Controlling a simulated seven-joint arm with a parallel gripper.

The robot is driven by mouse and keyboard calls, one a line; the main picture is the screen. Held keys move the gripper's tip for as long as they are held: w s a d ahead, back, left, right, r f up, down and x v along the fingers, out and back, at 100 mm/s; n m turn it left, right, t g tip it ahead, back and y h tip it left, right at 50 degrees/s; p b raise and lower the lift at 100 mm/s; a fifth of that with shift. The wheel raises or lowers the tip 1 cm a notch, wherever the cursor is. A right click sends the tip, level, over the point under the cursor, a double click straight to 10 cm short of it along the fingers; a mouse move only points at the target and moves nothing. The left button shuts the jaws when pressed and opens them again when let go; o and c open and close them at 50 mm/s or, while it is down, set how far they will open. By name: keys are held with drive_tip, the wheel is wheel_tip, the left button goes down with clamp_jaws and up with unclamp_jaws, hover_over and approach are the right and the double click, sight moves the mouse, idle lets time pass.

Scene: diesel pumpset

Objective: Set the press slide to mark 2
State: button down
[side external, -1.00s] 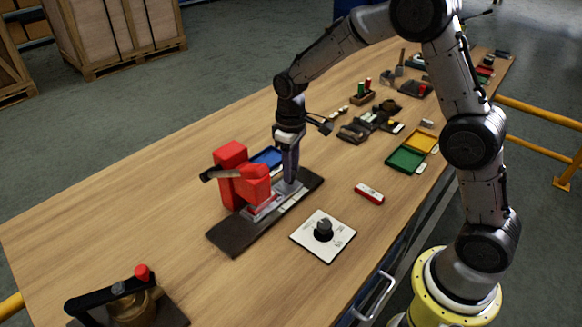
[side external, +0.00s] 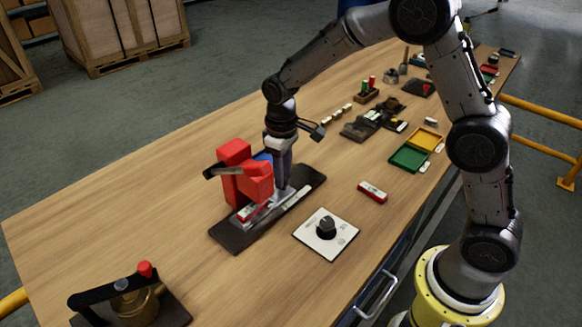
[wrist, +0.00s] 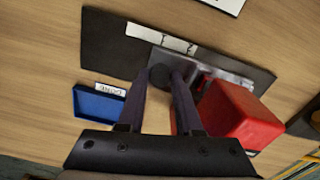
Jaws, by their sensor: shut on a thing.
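The red press (side external: 243,178) stands on a dark base plate (side external: 232,238), with a light metal slide (side external: 263,208) running under its head. My gripper (side external: 283,187) points down at the slide beside the press. In the wrist view my gripper (wrist: 162,78) is shut on a dark round knob (wrist: 158,73) on the slide (wrist: 215,68). A white strip with small marks (wrist: 160,38) lies along the slide, its marks too small to read. The red press body (wrist: 240,118) is right of the fingers in the wrist view. The slide's far end is hidden under the press.
A blue tray (wrist: 98,103) lies beside the base plate. A white plate with a dark dial (side external: 326,228) and a red block (side external: 373,191) lie nearby. Green and yellow trays (side external: 408,158) stand farther back. A brass device with a black lever (side external: 138,300) is front left.

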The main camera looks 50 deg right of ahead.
drive_tip(key=shift+a+r, duration=0.1)
drive_tip(key=shift+a, duration=0.25)
drive_tip(key=c, duration=0.9)
unclamp_jaws()
drive_tip(key=o, duration=0.3)
drive_tip(key=shift+d, duration=0.1)
wheel_tip(320, 180, up, 14)
drive_tip(key=shift+f, duration=0.1)
